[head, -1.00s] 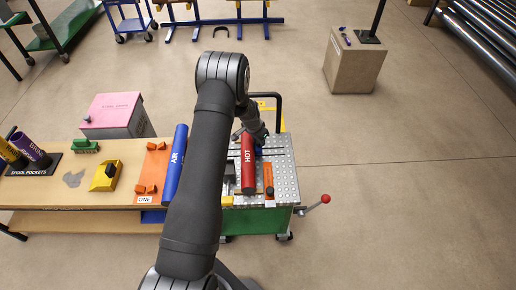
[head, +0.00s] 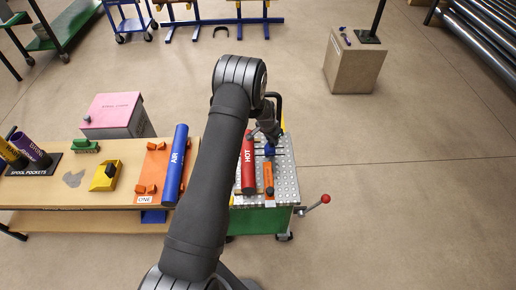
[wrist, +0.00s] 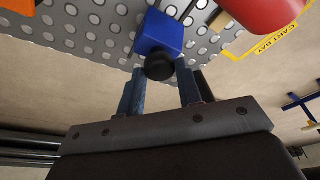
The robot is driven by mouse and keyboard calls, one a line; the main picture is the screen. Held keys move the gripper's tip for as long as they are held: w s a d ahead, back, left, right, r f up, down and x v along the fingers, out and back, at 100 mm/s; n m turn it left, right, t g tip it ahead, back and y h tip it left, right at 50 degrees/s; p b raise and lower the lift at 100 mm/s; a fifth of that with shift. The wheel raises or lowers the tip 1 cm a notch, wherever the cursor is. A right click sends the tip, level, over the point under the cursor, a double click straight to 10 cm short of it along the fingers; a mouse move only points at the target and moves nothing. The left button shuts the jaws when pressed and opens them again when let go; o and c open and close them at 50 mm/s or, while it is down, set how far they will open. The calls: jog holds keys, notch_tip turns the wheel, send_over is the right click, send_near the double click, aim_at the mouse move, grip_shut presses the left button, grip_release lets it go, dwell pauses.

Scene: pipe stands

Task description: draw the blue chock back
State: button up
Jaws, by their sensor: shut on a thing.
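The blue chock (head: 270,151) is on the perforated metal cart top, to the right of the red HOT pipe (head: 248,163) and apart from it. In the wrist view the blue chock (wrist: 160,34) shows its black knob toward me, between my two fingers. My gripper (wrist: 158,82) is shut on the chock by this knob. In the head view my gripper (head: 268,136) is at the far end of the cart, just behind the chock. The red pipe also shows at the top right of the wrist view (wrist: 268,12). I cannot tell whether the chock touches the plate.
An orange strip with a black knob (head: 268,179) lies on the cart top (head: 287,180) in front of the chock. A red-balled lever (head: 325,199) sticks out right. The blue AIR pipe (head: 175,165) lies on the wooden bench (head: 120,160).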

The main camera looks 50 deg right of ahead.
jog(key=shift+s+d, duration=1.4)
jog(key=shift+d, duration=0.05)
jog(key=o, duration=0.7)
jog(key=shift+r, duration=0.15)
jog(key=v, duration=0.2)
jog(key=d+v, duration=0.1)
jog(key=v, duration=0.3)
jog(key=shift+d+r, duration=0.25)
jog(key=shift+r, duration=0.2)
